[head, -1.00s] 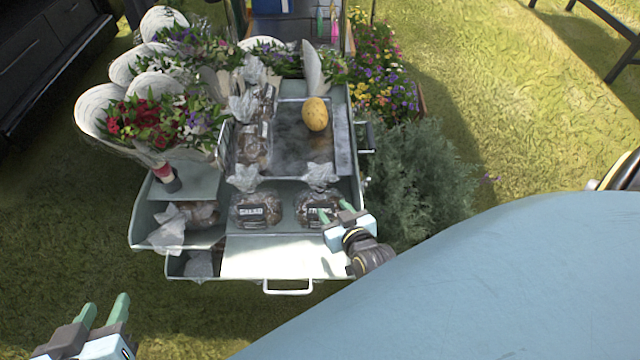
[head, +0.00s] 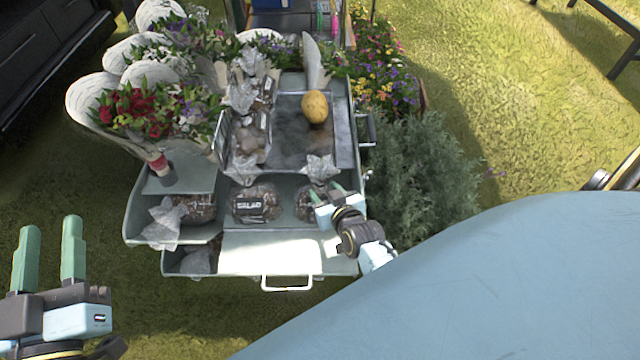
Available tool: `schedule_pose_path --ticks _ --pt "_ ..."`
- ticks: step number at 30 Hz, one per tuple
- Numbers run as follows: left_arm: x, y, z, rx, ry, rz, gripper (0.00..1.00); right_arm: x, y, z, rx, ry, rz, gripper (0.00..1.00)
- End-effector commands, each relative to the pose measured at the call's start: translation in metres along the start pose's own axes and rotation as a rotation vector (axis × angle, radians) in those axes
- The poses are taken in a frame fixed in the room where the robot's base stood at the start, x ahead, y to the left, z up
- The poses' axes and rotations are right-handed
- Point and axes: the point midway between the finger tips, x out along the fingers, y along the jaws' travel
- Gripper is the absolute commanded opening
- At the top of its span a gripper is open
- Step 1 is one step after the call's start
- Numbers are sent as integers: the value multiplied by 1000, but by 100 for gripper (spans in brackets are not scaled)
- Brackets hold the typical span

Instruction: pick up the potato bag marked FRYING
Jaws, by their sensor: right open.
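A clear potato bag with a twisted top (head: 304,202) sits in the right part of the cart's open drawer. Its label is hidden behind my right gripper now; the part-covered label in the earlier frame seems to begin with F. My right gripper (head: 326,193) is open, with its fingers at the right side of this bag; I cannot tell whether they touch it. A bag labelled SALAD (head: 257,203) sits to its left. My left gripper (head: 47,250) is open and empty at the lower left, away from the cart.
A yellow potato (head: 315,106) lies on a dark tray (head: 290,165) above the drawer. Another bag (head: 190,209) lies in the left compartment. Bouquets (head: 150,115) stand at the left. A white panel with a handle (head: 287,288) is in front. A grey-green bush (head: 420,180) is at the right.

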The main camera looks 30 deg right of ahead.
Motion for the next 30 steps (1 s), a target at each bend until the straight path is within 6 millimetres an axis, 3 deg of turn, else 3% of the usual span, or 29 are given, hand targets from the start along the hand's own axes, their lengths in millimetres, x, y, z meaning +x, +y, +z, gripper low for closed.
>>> schedule_pose_path --ticks 10,16,26,30 --pt "-8 8 -45 -14 342 19 36 24 2 0 1 2 0 46" --pt "-16 8 -57 -14 480 21 36 41 2 0 1 1 1 46" --pt "-19 8 -62 -14 519 21 36 44 2 -1 0 0 1 46" --pt "-19 8 -62 -14 518 21 36 44 2 -1 0 0 1 31"
